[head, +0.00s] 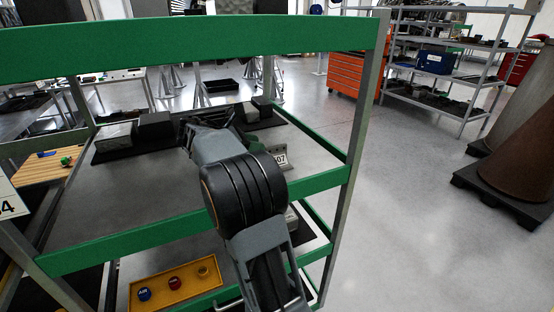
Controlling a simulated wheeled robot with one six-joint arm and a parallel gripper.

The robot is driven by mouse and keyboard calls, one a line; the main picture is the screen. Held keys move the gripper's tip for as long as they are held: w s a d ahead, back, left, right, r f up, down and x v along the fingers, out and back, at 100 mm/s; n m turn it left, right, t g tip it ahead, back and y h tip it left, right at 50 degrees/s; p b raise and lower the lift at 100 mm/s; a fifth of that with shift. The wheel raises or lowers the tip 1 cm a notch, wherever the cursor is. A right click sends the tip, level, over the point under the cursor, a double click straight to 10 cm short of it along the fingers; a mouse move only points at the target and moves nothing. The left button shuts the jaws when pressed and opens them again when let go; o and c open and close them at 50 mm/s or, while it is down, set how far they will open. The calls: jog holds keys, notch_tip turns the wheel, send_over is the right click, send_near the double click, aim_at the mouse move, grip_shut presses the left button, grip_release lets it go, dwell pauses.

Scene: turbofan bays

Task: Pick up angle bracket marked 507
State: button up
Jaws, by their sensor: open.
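The angle bracket (279,155) is a small light grey piece on the upper grey shelf of the green-framed rack. Its label reads "07" where it shows, and its left part is hidden behind my arm. My gripper (208,117) is over the back part of the same shelf, to the left of the bracket and farther back. It is open. My own forearm hides most of it, so the fingertips are hard to make out.
The rack's green top bar (190,46) and front rail (130,245) cross the view. Dark blocks (155,127) stand along the shelf's back. A yellow tray (175,284) with coloured caps lies below. Open floor (420,210) is at right.

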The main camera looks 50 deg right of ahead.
aim_at(270, 147)
jog(key=shift+p+x, duration=0.3)
jog(key=shift+x, duration=2.5)
jog(key=shift+r, duration=0.15)
grip_shut()
